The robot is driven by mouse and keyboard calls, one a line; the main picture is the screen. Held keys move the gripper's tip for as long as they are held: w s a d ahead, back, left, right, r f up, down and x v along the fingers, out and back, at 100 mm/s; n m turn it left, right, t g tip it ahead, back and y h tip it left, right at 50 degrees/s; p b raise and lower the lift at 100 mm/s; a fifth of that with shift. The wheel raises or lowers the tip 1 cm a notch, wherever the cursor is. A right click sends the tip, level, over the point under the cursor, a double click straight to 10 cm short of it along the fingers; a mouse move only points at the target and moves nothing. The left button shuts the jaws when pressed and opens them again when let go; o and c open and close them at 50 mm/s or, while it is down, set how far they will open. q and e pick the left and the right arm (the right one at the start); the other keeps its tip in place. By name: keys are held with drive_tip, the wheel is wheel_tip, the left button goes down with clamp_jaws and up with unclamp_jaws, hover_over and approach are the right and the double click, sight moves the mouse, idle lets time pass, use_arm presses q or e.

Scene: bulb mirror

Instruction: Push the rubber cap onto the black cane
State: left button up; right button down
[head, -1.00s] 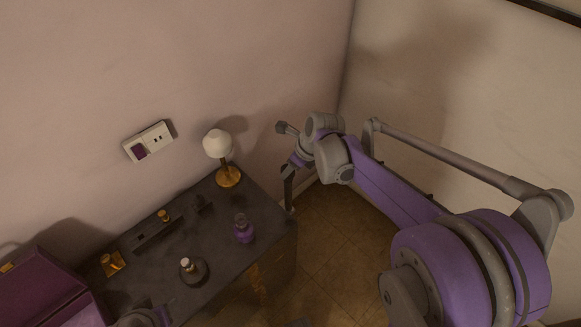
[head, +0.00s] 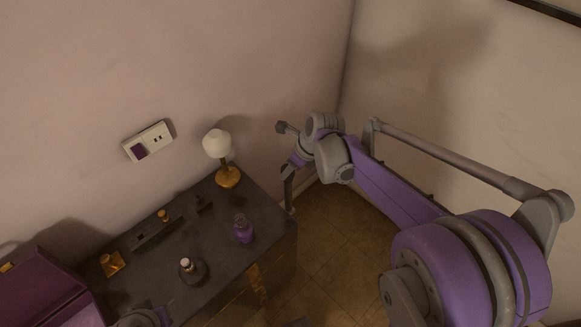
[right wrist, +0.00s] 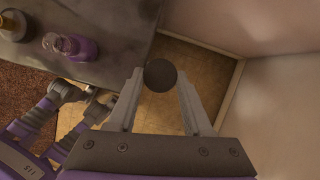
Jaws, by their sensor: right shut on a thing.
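My right gripper (right wrist: 160,78) points down past the table's right corner, over the tiled floor. In the right wrist view its two grey fingers close on a dark round thing, seen end-on, that looks like the rubber cap (right wrist: 160,75). In the head view the same gripper (head: 289,203) hangs beside the table edge, and the cap is too small to make out. I cannot make out the black cane in either view. Anything directly below the cap is hidden by it. Part of my left arm shows at the lower left of the head view, but its gripper does not.
The dark table (head: 215,225) holds a lamp (head: 218,145), a purple bottle (head: 243,230) and a small round-based item (head: 187,268). A purple box (head: 45,290) stands at the left. Walls close in behind and right of my right gripper. Bare floor (head: 335,250) lies right of the table.

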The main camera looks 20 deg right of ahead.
drive_tip(key=shift+f+b, duration=0.75)
drive_tip(key=shift+f, duration=0.3)
drive_tip(key=shift+c, duration=1.2)
unclamp_jaws()
drive_tip(key=shift+r, duration=0.15)
drive_tip(key=p+v, duration=0.1)
drive_tip(key=v, duration=0.9)
drive_tip(key=shift+r, duration=0.3)
drive_tip(key=shift+s+d, duration=0.1)
